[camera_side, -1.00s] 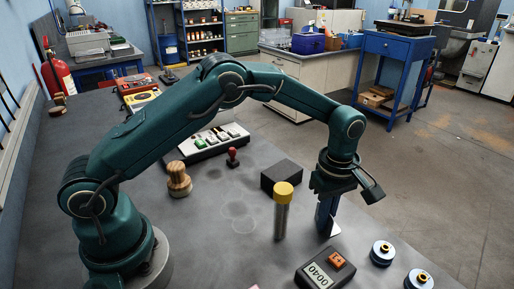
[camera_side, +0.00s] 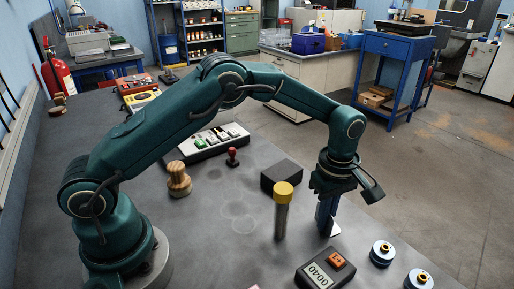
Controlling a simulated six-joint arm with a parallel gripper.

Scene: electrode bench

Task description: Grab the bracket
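My gripper (camera_side: 326,225) points straight down, its fingers low over the right part of the grey bench. A small pale metallic piece (camera_side: 335,230) shows at the fingertips, on their right side; it may be the bracket, but most of it is hidden by the fingers. I cannot tell whether the fingers are apart or closed on it. No other thing in view clearly looks like a bracket.
A yellow-capped metal cylinder (camera_side: 282,212) stands close left of my gripper. A black block (camera_side: 282,176) lies behind, a meter reading 0040 (camera_side: 325,268) in front. Two round white-and-blue pieces (camera_side: 382,253) are at right. A wooden stamp (camera_side: 179,180) stands further left.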

